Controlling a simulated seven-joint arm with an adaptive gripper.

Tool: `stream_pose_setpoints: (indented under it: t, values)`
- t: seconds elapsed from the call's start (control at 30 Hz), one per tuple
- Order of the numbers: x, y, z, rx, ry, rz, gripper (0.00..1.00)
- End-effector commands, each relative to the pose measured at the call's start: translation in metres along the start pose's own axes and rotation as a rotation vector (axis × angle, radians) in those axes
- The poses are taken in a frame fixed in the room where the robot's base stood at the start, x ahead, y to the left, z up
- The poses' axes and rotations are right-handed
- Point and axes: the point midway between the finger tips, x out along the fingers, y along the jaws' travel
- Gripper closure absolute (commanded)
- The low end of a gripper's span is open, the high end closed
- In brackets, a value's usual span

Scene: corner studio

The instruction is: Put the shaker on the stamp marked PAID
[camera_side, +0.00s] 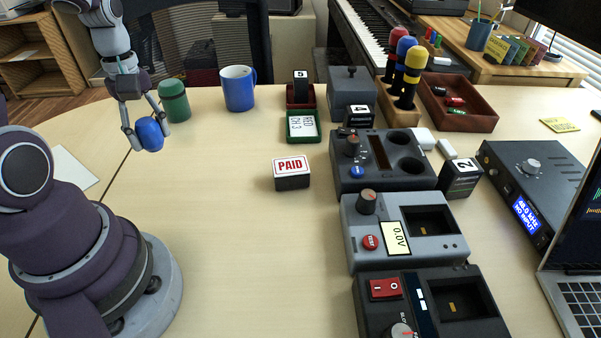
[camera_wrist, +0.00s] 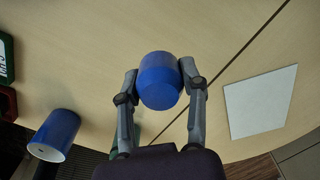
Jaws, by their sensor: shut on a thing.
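My gripper (camera_side: 148,137) is shut on a small rounded blue shaker (camera_side: 150,134), with one finger on each side of it. In the wrist view, the shaker (camera_wrist: 160,82) sits between the two fingertips (camera_wrist: 160,76) of my gripper. How far its lower end is from the table is hard to tell. The PAID stamp (camera_side: 292,174) is a dark block with a white top lettered in red. It stands on the table to the right of my gripper and nearer the side camera, with its top bare. The stamp is not in the wrist view.
A green canister (camera_side: 174,101) stands just behind my gripper, and a blue mug (camera_side: 238,88) beyond it; the mug also shows in the wrist view (camera_wrist: 54,135). A green-framed card (camera_side: 302,126) lies behind the stamp. Grey devices (camera_side: 383,160) line the right. Table between gripper and stamp is clear.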

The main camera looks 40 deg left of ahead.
Motion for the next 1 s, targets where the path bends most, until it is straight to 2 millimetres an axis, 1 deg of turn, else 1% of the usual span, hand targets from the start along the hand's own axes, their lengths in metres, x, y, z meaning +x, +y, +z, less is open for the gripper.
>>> stream_pose_setpoints:
  t: [0.03,0.1,0.17,0.2,0.3,0.4,0.5,0.57,0.8,1.0]
  values:
    - [0.000,0.007,0.018,0.094,0.000,0.001,0.93]
    - [0.000,0.015,0.045,0.231,0.000,0.001,0.93]
    - [0.001,0.017,0.069,0.354,0.000,0.001,0.93]
    - [0.001,0.018,0.084,0.436,0.001,0.001,0.93]
    - [0.002,0.013,0.116,0.615,0.002,-0.001,0.93]
    - [0.003,0.008,0.136,0.734,0.004,0.000,0.93]
    - [0.004,0.007,0.144,0.791,0.004,-0.002,0.93]
    - [0.005,0.015,0.147,0.803,0.004,-0.002,0.93]
    - [0.013,0.084,0.151,0.803,0.004,-0.003,0.93]
    - [0.018,0.133,0.153,0.801,0.004,-0.003,0.93]
